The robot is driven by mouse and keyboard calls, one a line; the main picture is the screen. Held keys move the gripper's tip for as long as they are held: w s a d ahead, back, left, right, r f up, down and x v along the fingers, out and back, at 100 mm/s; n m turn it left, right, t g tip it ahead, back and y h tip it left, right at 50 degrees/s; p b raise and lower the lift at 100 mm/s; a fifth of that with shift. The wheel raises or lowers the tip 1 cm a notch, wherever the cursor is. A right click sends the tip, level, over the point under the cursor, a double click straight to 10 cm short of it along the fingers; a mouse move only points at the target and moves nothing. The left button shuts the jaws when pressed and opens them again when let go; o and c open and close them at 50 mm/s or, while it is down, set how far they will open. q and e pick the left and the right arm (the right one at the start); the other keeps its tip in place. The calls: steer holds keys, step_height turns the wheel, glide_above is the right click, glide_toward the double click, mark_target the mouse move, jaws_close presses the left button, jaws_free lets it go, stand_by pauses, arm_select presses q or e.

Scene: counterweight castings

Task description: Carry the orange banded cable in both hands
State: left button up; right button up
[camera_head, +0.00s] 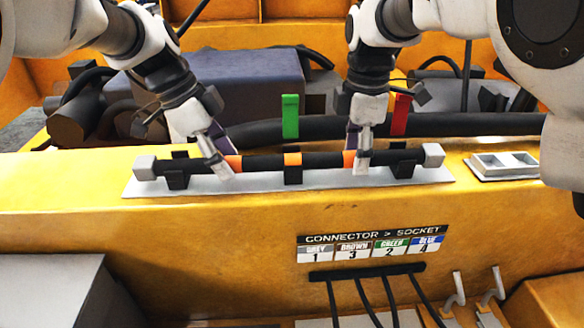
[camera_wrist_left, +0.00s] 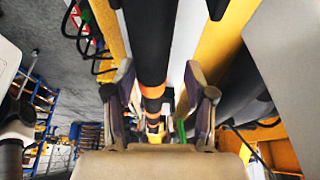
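The black cable (camera_head: 265,163) with orange bands (camera_head: 293,160) and grey block ends (camera_head: 433,154) lies level in black clips (camera_head: 405,163) on a pale plate (camera_head: 325,181). My left gripper (camera_head: 221,160) is at the cable's left orange band. In the left wrist view its two fingers (camera_wrist_left: 159,95) stand apart on either side of the cable (camera_wrist_left: 151,45), with gaps visible beside it. My right gripper (camera_head: 358,157) is at the right orange band, one finger in front of the cable and one behind. It looks open; contact there is partly hidden.
A green tag (camera_head: 290,116) and a red tag (camera_head: 401,114) stand behind the cable near a thick black hose (camera_head: 470,124). A grey two-well tray (camera_head: 503,165) is at the right. A connector-socket label (camera_head: 372,245) and hanging cables (camera_head: 360,295) are below on the yellow casting.

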steer(key=shift+s+r, duration=0.1)
steer(key=shift+r, duration=0.25)
arm_select(q)
steer(key=v, duration=1.2)
arm_select(e)
step_height(320, 180, up, 11)
steer(key=shift+r, duration=0.2)
